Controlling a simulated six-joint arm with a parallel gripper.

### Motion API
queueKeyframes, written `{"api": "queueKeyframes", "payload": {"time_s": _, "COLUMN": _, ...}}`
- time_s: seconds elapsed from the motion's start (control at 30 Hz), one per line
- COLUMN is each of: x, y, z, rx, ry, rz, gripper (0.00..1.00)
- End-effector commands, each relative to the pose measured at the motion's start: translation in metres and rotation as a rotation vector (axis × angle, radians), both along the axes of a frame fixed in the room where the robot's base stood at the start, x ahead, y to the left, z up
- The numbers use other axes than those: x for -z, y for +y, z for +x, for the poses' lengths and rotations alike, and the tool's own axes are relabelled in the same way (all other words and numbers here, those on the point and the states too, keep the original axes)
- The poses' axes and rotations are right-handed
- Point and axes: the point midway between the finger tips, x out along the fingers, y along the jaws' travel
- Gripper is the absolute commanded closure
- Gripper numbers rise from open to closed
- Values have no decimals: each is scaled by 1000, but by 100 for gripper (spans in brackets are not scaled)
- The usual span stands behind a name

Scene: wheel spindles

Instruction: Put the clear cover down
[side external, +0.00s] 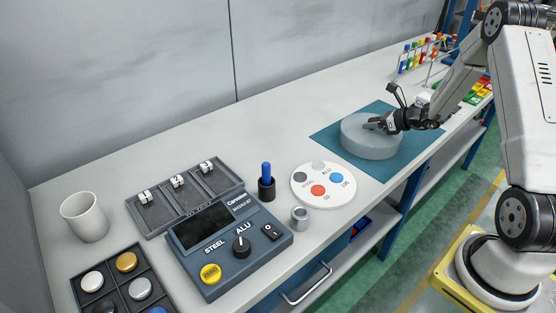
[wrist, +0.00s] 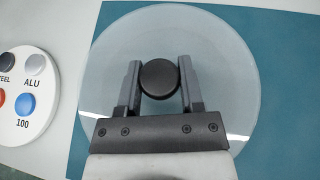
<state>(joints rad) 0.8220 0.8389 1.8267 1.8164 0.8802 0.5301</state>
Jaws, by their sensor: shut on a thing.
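The clear cover (side external: 370,145) is a round, low, see-through grey dome on the teal mat (side external: 325,138). In the wrist view the cover (wrist: 222,80) fills the middle as a pale disc with a dark round knob (wrist: 159,78) at its centre. My gripper (side external: 376,125) is above the cover, with its two fingers (wrist: 160,88) on either side of the knob, shut on it.
A white round plate (side external: 323,186) with coloured discs lies left of the mat. Coloured racks (side external: 420,52) stand behind.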

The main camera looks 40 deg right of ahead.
Motion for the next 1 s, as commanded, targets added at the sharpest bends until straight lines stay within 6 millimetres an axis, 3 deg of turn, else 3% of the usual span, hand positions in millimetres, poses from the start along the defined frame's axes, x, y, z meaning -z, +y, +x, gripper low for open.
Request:
{"api": "queueKeyframes", "payload": {"time_s": 0.07, "x": 2, "y": 0, "z": 0, "rx": 0, "ry": 0, "rz": 0, "gripper": 100}}
{"api": "queueKeyframes", "payload": {"time_s": 0.1, "x": 2, "y": 0, "z": 0, "rx": -1, "ry": 0, "rz": 0, "gripper": 46}}
{"api": "queueKeyframes", "payload": {"time_s": 0.2, "x": 2, "y": 0, "z": 0, "rx": 0, "ry": 0, "rz": 0, "gripper": 17}}
{"api": "queueKeyframes", "payload": {"time_s": 0.67, "x": -2, "y": 0, "z": 0, "rx": 0, "ry": 0, "rz": 0, "gripper": 17}}
{"api": "queueKeyframes", "payload": {"time_s": 1.0, "x": -19, "y": -7, "z": -31, "rx": 3, "ry": 0, "rz": -1, "gripper": 17}}
